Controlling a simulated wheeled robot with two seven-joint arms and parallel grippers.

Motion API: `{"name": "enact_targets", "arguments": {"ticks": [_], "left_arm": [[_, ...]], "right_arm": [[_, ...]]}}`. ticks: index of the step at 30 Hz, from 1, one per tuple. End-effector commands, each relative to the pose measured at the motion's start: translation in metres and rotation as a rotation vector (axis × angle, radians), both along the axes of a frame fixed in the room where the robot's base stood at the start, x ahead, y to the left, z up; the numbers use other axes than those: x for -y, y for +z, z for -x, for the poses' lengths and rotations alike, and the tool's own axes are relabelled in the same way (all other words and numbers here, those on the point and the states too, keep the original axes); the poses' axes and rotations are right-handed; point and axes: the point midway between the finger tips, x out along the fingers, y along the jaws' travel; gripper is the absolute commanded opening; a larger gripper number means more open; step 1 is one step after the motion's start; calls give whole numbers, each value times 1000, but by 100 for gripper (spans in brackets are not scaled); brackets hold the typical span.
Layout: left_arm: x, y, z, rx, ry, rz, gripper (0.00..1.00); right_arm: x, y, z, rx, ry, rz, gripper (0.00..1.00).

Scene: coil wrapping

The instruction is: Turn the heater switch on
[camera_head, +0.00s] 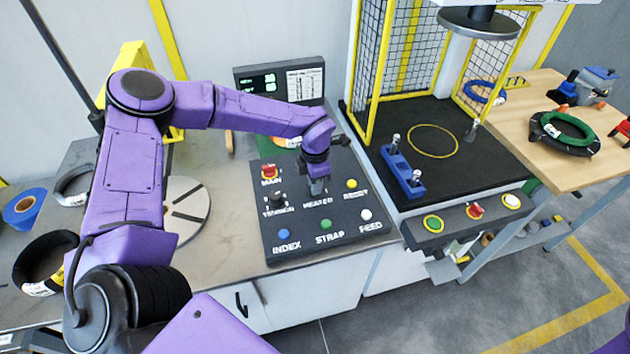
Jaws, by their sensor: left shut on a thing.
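The dark control panel (298,235) lies on the grey bench, with labelled knobs and buttons. My left gripper (317,190) points down over the panel at the spot above the HEATER label (318,203). It is shut on the heater switch, which is mostly hidden by the fingers, so its on or off position cannot be told. The red and yellow MAIN switch (269,172) and the black TENSION knob (278,199) are to its left. The yellow RESET button (352,184) is to its right. My right gripper is not in view.
Blue INDEX (282,233), green STRAP (326,224) and white FEED (366,215) buttons line the panel's front. A display (280,82) stands behind. A caged press with a black bed (450,180) is at right. Coils (42,265) and a slotted disc (186,208) are at left.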

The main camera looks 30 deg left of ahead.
Motion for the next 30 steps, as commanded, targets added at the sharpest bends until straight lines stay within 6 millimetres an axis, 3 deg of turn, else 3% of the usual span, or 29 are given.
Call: {"name": "enact_targets", "arguments": {"ticks": [23,24,25,30], "left_arm": [[0,1,-1,4,-94,-1,0],[0,1,-1,4,-93,-1,29],[0,1,-1,3,-93,-1,39],[0,0,-1,3,-92,0,42]], "right_arm": [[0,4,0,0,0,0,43],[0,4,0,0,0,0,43],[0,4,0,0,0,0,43],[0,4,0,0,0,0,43]]}}
